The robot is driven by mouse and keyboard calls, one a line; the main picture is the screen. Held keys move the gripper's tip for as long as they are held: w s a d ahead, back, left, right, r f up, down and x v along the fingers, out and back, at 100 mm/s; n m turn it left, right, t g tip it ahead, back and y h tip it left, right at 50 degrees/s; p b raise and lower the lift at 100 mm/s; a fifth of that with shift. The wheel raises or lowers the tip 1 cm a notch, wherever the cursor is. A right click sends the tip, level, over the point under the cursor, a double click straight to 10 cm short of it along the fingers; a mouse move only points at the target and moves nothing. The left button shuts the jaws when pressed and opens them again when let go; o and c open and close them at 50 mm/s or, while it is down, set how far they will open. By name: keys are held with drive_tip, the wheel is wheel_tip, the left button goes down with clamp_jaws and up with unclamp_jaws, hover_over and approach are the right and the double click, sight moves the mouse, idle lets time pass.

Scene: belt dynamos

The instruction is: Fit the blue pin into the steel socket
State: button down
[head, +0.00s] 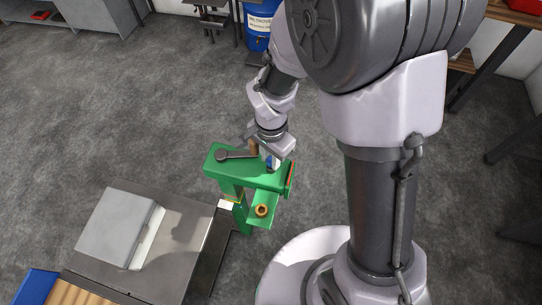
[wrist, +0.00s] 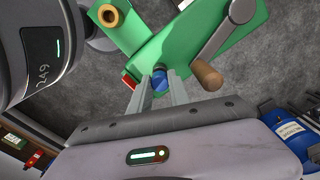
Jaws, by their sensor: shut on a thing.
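My gripper (wrist: 158,76) is shut on the blue pin (wrist: 160,81), which shows between the two grey fingers in the wrist view. In the head view the blue pin (head: 270,163) is a small patch below my gripper (head: 270,157), at the right end of a green machine's top. The pin's lower end is hidden, and I cannot tell whether it touches the green surface. I cannot make out the steel socket in either view.
The green machine (head: 228,168) carries a grey crank with a wooden handle (wrist: 207,76) close to my fingers. A brass ring (head: 262,210) sits on its lower arm. A grey-topped bench (head: 185,235) stands at left. A blue drum (head: 257,22) stands behind.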

drive_tip(key=shift+f+b, duration=0.5)
drive_tip(key=shift+f, duration=0.1)
drive_tip(key=c, duration=1.1)
unclamp_jaws()
drive_tip(key=shift+c, duration=0.2)
drive_tip(key=shift+r, duration=0.1)
wheel_tip(320, 180, up, 17)
drive_tip(key=p, duration=0.5)
drive_tip(key=shift+r, duration=0.2)
